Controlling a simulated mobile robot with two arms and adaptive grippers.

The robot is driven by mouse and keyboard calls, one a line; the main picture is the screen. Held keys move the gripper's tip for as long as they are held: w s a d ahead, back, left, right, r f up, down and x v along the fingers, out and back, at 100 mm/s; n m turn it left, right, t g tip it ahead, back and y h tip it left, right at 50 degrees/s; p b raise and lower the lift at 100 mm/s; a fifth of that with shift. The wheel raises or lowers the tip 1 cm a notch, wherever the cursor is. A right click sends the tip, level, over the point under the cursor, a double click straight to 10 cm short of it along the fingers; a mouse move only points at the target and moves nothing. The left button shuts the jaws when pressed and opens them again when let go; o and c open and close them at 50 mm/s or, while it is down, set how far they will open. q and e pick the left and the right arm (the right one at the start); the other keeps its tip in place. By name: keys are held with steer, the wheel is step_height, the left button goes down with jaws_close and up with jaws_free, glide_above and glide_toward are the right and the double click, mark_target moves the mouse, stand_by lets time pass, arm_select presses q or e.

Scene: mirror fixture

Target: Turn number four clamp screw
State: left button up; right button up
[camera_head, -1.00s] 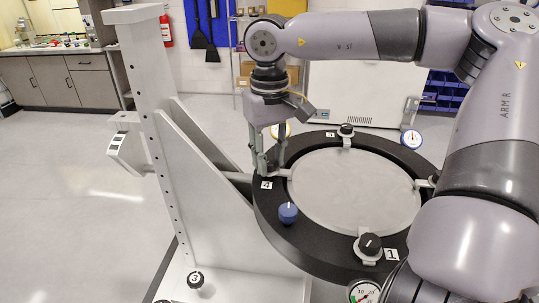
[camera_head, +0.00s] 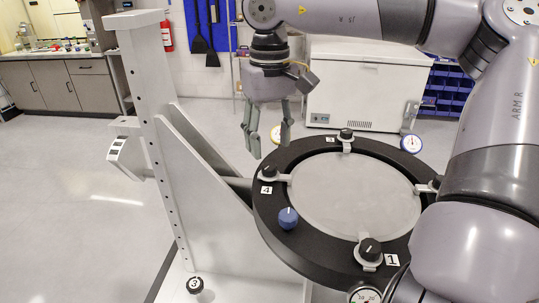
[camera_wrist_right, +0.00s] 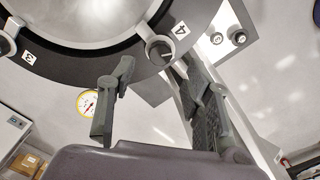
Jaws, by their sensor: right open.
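The number four clamp screw (camera_head: 269,172) is a dark round knob on the left of the black ring (camera_head: 262,212), beside the white "4" label (camera_head: 266,190). In the right wrist view the knob (camera_wrist_right: 159,50) shows beyond the fingers, its pale mark facing the camera. The clamp's light arm reaches over the edge of the grey round mirror (camera_head: 355,190). My right gripper (camera_head: 268,144) is open and empty, pointing down, above and apart from the knob. Its two fingers also show in the right wrist view (camera_wrist_right: 156,72). My left gripper is not in view.
A blue knob (camera_head: 288,218) stands on the ring near clamp four. Clamp screws one (camera_head: 370,248) and three (camera_head: 346,133) sit around the ring. A dial gauge (camera_head: 411,143) stands at the ring's far right edge. A tall grey support (camera_head: 150,120) stands left of the ring.

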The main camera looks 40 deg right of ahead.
mark_target(269, 166)
step_height(269, 166, up, 7)
steer(key=shift+f, duration=0.2)
stand_by(0.5)
